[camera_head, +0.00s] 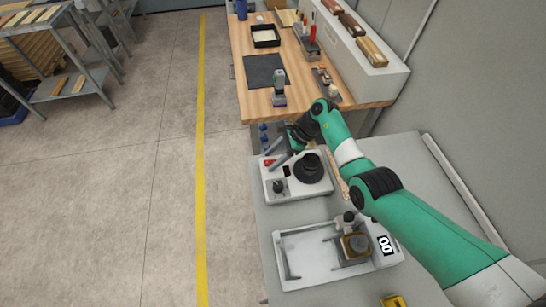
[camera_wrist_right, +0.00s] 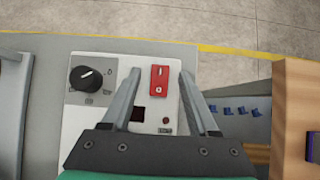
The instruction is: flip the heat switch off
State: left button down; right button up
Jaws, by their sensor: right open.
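The heat switch, a red rocker (camera_wrist_right: 159,80) marked I and O, is on the white control face of a hot-plate-like unit (camera_head: 273,195). Which side of the rocker is pressed I cannot tell. In the head view the switch (camera_head: 269,163) is a small red patch at the unit's far left corner. My right gripper (camera_wrist_right: 160,73) is open and empty, with one finger on either side of the switch. Its fingers also show in the head view (camera_head: 270,160). Whether they touch the unit is unclear. My left gripper is not in view.
A black knob (camera_wrist_right: 86,79) and a small dark display (camera_wrist_right: 139,114) share the control face. A round black part (camera_head: 307,168) sits on the unit. A white-framed coater (camera_head: 300,240) stands nearer on the grey table (camera_head: 262,235). A wooden bench (camera_head: 250,100) lies beyond.

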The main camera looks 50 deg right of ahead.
jog(key=p+v, duration=0.2)
jog(key=v, duration=0.9)
jog(key=shift+d+r+p, duration=0.15)
jog(key=shift+r+p, duration=0.05)
jog(key=shift+p, duration=0.2)
jog(key=shift+s, duration=0.1)
